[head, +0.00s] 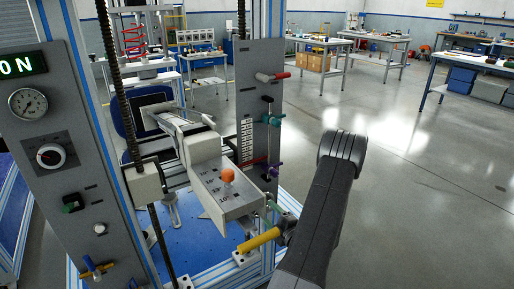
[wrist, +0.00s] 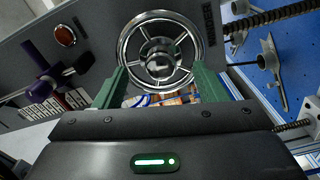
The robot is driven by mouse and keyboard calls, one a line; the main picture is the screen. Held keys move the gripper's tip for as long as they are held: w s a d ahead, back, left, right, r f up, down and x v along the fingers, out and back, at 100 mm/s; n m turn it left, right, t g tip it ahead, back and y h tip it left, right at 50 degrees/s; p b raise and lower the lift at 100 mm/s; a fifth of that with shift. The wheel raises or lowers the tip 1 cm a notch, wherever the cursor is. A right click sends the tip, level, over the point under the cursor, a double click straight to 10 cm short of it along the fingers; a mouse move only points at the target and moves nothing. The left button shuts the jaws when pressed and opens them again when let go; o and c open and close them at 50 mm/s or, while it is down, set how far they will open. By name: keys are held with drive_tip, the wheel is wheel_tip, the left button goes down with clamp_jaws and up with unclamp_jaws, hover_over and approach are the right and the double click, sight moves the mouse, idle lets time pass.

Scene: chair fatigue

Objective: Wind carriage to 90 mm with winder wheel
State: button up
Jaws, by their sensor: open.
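The winder wheel (wrist: 160,50) is a chrome handwheel with spokes and a dark hub on a grey panel in the wrist view. My gripper (wrist: 160,72) is open, its two green fingers pointing at the wheel's near side, one toward each side of it. Nothing is between the fingers that I can tell as held; contact with the rim is unclear. In the head view I cannot make out the wheel. A pale block with an orange knob (head: 227,175), which may be the carriage, sits between the frame posts. A white marked scale (head: 247,140) is on the right panel; its reading is too small.
The right panel carries a red handle (head: 272,77) and a purple knob (head: 273,170). A yellow handle (head: 258,240) sticks out near the front. A dark threaded rod (wrist: 285,18) runs right of the wheel. The left panel has a gauge (head: 28,104). Open floor lies right.

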drive_tip(key=shift+s+d, duration=0.2)
drive_tip(key=shift+s, duration=0.1)
drive_tip(key=shift+f, duration=0.1)
drive_tip(key=n+b, duration=0.4)
drive_tip(key=n, duration=0.1)
drive_tip(key=shift+f, duration=0.1)
drive_tip(key=shift+s+n+b, duration=0.1)
drive_tip(key=shift+n+b, duration=0.95)
drive_tip(key=shift+n, duration=0.05)
drive_tip(key=shift+r+n, duration=0.3)
drive_tip(key=shift+n, duration=0.3)
